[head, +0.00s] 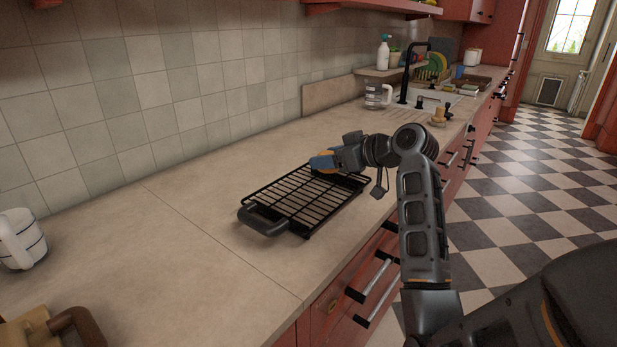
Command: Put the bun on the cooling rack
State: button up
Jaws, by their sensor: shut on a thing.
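The cooling rack (300,203) is a black wire grid with dark handles, lying flat on the counter in the middle of the head view. My gripper (321,163), with a blue fingertip, is over the rack's far end. It is shut on the bun (325,172), of which only a small orange-brown part shows beneath the fingers. The rest of the bun is hidden by the gripper. I cannot tell whether the bun touches the rack's wires or is held just above them.
The beige counter (165,255) is clear left of the rack. A white striped mug (20,240) stands at the far left. A wooden item with a brown handle (78,326) is at the bottom left. A clear jug (374,95) and black tap (406,75) are behind my arm.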

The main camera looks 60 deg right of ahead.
send_over(310, 189)
notch_tip(310, 189, down, 3)
jog(key=shift+d+f+p, duration=0.1)
jog(key=shift+p, duration=0.2)
jog(key=shift+f+p, duration=0.35)
jog(key=shift+f, duration=1.65)
jog(key=shift+f, duration=0.1)
jog(key=o, duration=1.1)
jog(key=shift+c, duration=0.2)
jog(key=b+v, duration=0.1)
jog(key=v, duration=1.1)
